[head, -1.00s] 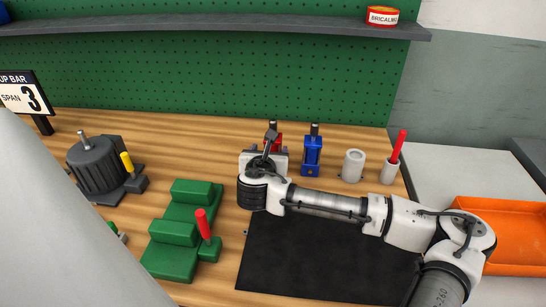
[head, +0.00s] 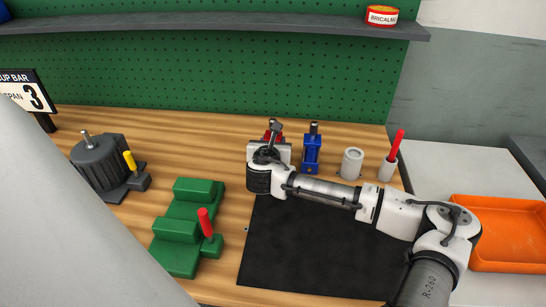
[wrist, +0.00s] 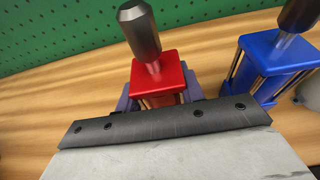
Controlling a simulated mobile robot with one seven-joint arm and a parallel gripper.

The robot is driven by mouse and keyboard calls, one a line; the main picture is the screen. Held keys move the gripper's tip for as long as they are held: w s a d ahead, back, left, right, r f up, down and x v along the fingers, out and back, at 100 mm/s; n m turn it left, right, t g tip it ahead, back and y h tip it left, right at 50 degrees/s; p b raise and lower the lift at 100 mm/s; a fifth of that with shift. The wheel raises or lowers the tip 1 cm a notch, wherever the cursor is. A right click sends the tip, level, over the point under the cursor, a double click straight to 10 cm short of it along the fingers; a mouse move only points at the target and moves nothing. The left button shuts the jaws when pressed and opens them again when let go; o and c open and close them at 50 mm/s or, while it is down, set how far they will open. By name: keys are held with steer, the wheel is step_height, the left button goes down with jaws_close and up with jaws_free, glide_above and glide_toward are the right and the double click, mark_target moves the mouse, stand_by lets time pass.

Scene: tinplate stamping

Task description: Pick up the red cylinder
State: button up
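The red cylinder (wrist: 158,78) is a red block body with a dark rod on top. It stands upright at the back of the bench. In the head view its top (head: 270,136) shows behind my gripper, which hides the rest. My gripper (wrist: 158,100) is right at it. In the wrist view, dark purplish finger parts show on both sides of the red body, close against it. The wide grey hand with its dark screwed strip hides the lower body and the fingertips. I cannot tell whether the fingers press on it.
A similar blue cylinder (head: 311,152) stands close on the right. A grey cup (head: 351,163) and another cup with a red handle (head: 394,150) are further right. Green blocks (head: 182,228), a dark motor (head: 100,165) and a black mat (head: 300,255) lie around. An orange tray (head: 505,265) is at right.

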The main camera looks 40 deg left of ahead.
mark_target(273, 119)
jaws_close()
steer(key=shift+r, duration=0.1)
step_height(273, 119, up, 10)
steer(key=shift+f+b, duration=0.2)
steer(key=shift+b, duration=0.7)
steer(key=shift+r, duration=0.2)
